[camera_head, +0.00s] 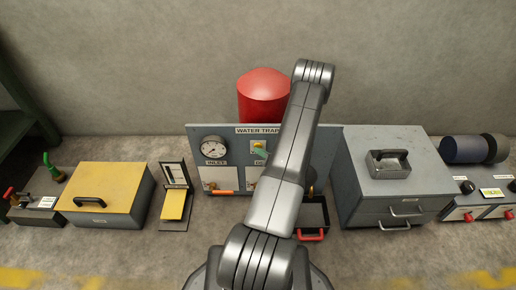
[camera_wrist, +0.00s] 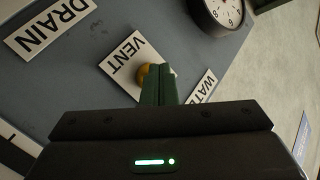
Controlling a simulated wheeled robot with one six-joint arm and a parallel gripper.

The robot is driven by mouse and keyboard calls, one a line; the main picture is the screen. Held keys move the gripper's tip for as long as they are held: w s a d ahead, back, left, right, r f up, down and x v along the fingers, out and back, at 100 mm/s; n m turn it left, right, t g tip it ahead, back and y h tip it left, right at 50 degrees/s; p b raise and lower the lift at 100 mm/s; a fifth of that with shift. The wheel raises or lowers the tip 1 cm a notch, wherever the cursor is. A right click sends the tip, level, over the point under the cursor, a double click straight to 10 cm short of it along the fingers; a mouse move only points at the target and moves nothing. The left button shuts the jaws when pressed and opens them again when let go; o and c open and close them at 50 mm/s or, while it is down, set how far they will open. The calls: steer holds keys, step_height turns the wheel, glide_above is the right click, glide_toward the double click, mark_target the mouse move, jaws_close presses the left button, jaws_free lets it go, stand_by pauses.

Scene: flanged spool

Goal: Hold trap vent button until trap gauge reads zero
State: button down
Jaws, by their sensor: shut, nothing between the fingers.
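The vent button (camera_wrist: 142,76) is a yellow-orange knob on a white plate marked VENT (camera_wrist: 124,60). My gripper (camera_wrist: 158,70) is shut and empty, its green fingers overlapping the button's right side. The fingers look at or very near the button; I cannot tell whether it is pressed. Another dial, marked INLET (camera_head: 212,148), shows left on the panel. My arm hides the panel's right part.
A red tank (camera_head: 264,95) stands behind the panel. A yellow case (camera_head: 105,195) and a small yellow-plated stand (camera_head: 175,203) are left. A grey drawer cabinet (camera_head: 390,180) and a black tray with a red handle (camera_head: 311,237) are right. An orange-handled lever (camera_head: 224,192) is low on the panel.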

steer(key=shift+s, duration=0.85)
steer(key=s, duration=0.5)
steer(key=shift+s+p, duration=0.6)
steer(key=shift+s, duration=1.3)
